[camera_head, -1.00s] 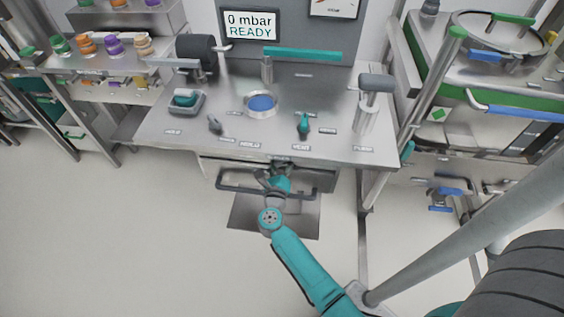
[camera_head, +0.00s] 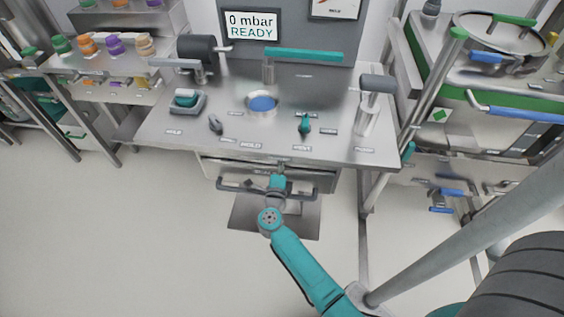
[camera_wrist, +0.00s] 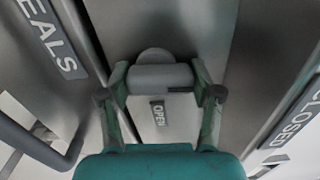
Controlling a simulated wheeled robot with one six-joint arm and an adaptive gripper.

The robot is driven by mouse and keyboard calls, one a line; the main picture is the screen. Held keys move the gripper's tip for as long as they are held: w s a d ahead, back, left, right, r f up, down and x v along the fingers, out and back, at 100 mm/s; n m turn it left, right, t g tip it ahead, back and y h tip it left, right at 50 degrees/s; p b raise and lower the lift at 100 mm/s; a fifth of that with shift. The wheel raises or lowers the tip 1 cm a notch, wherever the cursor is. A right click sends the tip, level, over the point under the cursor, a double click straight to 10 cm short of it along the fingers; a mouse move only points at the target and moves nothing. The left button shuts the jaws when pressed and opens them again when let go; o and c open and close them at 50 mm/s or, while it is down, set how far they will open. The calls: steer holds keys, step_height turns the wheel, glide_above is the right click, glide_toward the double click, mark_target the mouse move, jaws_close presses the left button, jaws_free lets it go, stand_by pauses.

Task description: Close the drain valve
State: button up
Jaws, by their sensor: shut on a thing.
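The drain valve shows in the wrist view as a grey rounded handle (camera_wrist: 158,77) lying crosswise between my fingers. My gripper (camera_wrist: 160,82) is shut on the handle, one finger at each end. In the head view my gripper (camera_head: 279,178) is low at the front edge of the steel table (camera_head: 340,145), in front of the drawer. The valve's body and the grip are mostly hidden there by my own wrist.
A drawer with a dark bar handle (camera_head: 232,188) is under the table front. A label reading SEALS (camera_wrist: 55,40) is at the left of the wrist view. A screen (camera_head: 251,25) reads 0 mbar READY. A trolley (camera_head: 490,70) stands right; the floor in front is clear.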

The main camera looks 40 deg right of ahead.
steer(key=shift+n, duration=0.6)
steer(key=o, duration=1.2)
steer(key=shift+c, duration=0.2)
steer(key=shift+a, duration=0.1)
steer(key=v, duration=1.1)
steer(key=shift+s+a, duration=0.3)
steer(key=s+a+r+n+t+y, duration=0.1)
steer(key=s+a+r+n+y, duration=0.3)
steer(key=s+n, duration=0.5)
steer(key=s+a+r+n+t+y, duration=0.1)
steer(key=s+a+r+n+y, duration=0.3)
steer(key=s+n, duration=0.5)
steer(key=s+a+r+n+t+y, duration=0.1)
steer(key=s+a+r+n+y, duration=0.4)
steer(key=s+n, duration=0.5)
steer(key=s+y, duration=0.1)
steer(key=s, duration=0.3)
steer(key=shift+s+a+t, duration=0.25)
steer(key=shift+a+t, duration=0.05)
steer(key=shift+t, duration=0.1)
